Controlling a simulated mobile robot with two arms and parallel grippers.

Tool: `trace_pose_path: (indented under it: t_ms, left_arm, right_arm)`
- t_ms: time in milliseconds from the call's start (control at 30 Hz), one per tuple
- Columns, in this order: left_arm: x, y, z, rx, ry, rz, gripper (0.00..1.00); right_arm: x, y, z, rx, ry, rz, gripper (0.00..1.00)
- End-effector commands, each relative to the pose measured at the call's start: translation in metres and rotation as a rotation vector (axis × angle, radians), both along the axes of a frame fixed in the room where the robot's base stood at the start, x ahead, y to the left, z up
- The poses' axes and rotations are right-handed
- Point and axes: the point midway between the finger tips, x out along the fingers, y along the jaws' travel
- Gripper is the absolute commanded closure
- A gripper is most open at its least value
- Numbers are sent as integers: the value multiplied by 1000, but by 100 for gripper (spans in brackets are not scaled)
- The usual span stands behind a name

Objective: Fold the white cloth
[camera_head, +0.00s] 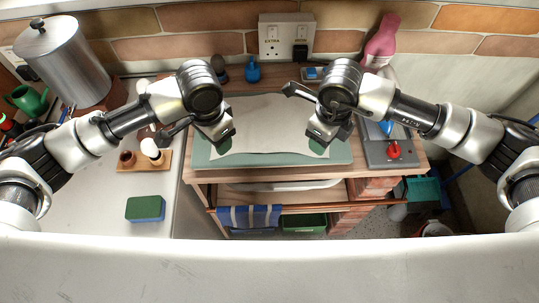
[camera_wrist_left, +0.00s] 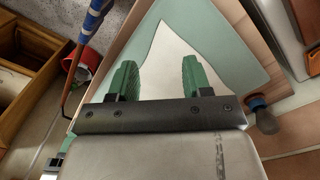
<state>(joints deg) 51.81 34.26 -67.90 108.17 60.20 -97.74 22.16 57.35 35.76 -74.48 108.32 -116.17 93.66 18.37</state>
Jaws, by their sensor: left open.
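The white cloth (camera_head: 268,122) lies spread on a pale green mat (camera_head: 275,161) on the wooden plinth top. Its middle shows between my arms; its near corners are partly hidden by the grippers. My left gripper (camera_head: 222,146) is over the cloth's near left corner. In the left wrist view its two green fingers (camera_wrist_left: 160,76) are apart, with a pointed part of the cloth (camera_wrist_left: 165,50) between and beyond them and nothing gripped. My right gripper (camera_head: 318,146) is at the near right corner; its fingers are too small and hidden to read.
A grey panel with a red knob (camera_head: 393,150) stands right of the mat. A metal canister (camera_head: 68,62), a small wooden tray (camera_head: 134,161) and a green-blue sponge (camera_head: 146,208) are left. A blue-striped towel (camera_head: 249,216) hangs below the front edge. A socket (camera_head: 286,36) is behind.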

Motion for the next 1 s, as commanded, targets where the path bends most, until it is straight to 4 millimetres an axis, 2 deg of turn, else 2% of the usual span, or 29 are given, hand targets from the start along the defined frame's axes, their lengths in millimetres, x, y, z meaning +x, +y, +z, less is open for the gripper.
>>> trace_pose_path:
  t_ms: [100,300,1000]
  left_arm:
    - [0,0,-19,1,1,0,51]
    - [0,0,-38,0,0,0,51]
    - [0,0,-44,0,-1,-1,51]
  right_arm:
    - [-1,0,-19,-1,2,1,51]
    - [0,0,-38,1,1,1,51]
    - [0,0,-46,0,0,1,51]
